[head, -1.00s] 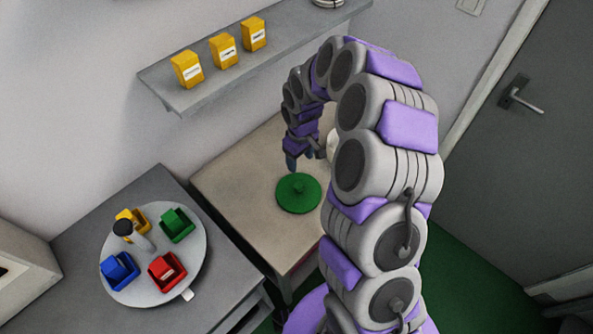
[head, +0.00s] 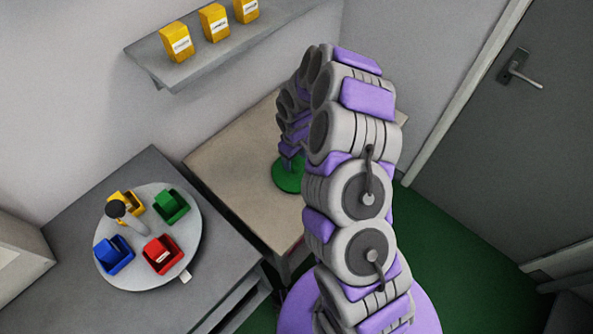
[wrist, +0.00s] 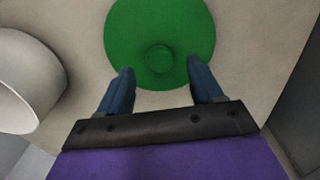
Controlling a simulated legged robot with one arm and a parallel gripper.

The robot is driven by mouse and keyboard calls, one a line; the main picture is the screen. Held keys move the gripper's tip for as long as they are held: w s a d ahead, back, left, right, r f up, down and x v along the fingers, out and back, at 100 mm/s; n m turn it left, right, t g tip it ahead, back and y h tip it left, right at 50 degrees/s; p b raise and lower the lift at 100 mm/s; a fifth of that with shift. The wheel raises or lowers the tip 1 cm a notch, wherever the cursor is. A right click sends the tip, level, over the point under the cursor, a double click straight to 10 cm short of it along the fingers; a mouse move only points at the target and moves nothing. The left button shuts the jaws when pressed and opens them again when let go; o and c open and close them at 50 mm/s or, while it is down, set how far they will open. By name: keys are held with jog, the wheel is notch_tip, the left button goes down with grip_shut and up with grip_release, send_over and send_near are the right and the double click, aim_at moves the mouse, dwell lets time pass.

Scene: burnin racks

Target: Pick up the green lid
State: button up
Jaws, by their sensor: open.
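The green lid (head: 287,178) is a round disc with a small knob, lying on the beige table (head: 232,172). In the head view my arm hides part of it. In the wrist view the lid (wrist: 160,28) is at the top middle, its knob facing the camera. My gripper (wrist: 160,75) is open, its two blue fingers apart with nothing held between them. The fingertips are at the lid's near edge, and the knob shows just beyond and between them. In the head view my gripper (head: 290,162) is over the lid; its fingertips are mostly hidden.
A white round container (wrist: 28,82) stands to the left of my gripper in the wrist view. A grey table (head: 85,235) at left holds a round turntable (head: 190,235) with coloured bins. A shelf (head: 215,52) with yellow boxes is on the wall above. The table's left part is clear.

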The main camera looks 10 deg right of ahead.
aim_at(296, 164)
jog(key=f, duration=0.1)
jog(key=f+b, duration=0.1)
jog(key=f, duration=0.2)
jog(key=shift+a+f, duration=0.25)
jog(key=shift+f, duration=0.05)
jog(key=shift+d+f, duration=0.25)
jog(key=shift+f, duration=0.05)
jog(key=shift+d, duration=0.3)
jog(key=shift+c, duration=0.3)
jog(key=shift+a, duration=0.55)
jog(key=c, duration=0.6)
jog(key=shift+d, duration=0.45)
jog(key=c, duration=0.5)
